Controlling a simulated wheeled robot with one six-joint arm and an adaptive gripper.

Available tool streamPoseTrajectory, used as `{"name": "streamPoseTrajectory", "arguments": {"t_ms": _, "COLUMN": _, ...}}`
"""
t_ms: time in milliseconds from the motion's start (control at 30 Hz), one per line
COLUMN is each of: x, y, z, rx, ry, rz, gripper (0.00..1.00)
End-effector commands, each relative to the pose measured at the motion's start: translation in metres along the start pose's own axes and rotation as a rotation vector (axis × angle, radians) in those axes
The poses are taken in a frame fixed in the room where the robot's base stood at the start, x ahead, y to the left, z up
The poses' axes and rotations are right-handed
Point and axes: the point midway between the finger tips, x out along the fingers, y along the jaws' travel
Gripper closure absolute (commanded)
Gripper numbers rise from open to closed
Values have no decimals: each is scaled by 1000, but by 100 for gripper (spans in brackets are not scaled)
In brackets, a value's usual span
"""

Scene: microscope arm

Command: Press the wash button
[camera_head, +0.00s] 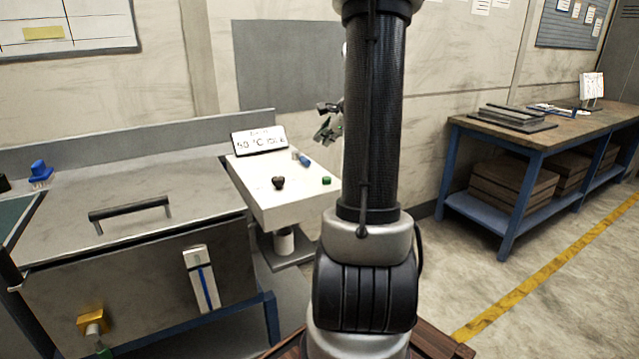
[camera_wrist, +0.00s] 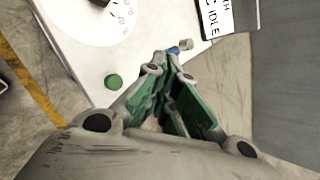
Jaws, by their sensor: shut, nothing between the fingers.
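A white control panel (camera_head: 280,205) on a pedestal carries a round green button (camera_head: 326,181), a blue part with a metal-coloured end (camera_head: 303,160) and a black knob (camera_head: 279,182). No wash label is legible, so I cannot tell which control it names. My gripper (camera_head: 328,124) is above the panel's back right side, partly hidden by my arm. In the wrist view my gripper (camera_wrist: 168,62) has its green-padded fingers shut and empty. The green button (camera_wrist: 113,82) lies left of the fingertips there, apart from them. The blue part (camera_wrist: 181,46) shows just beyond the tips.
A display (camera_head: 259,141) reading 50 °C and IDLE stands at the panel's back edge. A metal tank with a handled lid (camera_head: 130,208) stands to the left. A blue-legged workbench (camera_head: 550,128) is at the right, with open floor before it.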

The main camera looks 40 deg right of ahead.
Motion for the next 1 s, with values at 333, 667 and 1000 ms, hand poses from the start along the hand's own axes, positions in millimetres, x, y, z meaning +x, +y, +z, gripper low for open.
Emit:
{"name": "streamPoseTrajectory", "arguments": {"t_ms": 333, "x": 0, "y": 0, "z": 0, "rx": 27, "ry": 2, "rz": 1, "gripper": 100}}
{"name": "streamPoseTrajectory", "arguments": {"t_ms": 667, "x": 14, "y": 11, "z": -11, "rx": 28, "ry": 2, "rz": 3, "gripper": 100}}
{"name": "streamPoseTrajectory", "arguments": {"t_ms": 1000, "x": 47, "y": 36, "z": -34, "rx": 28, "ry": 2, "rz": 3, "gripper": 100}}
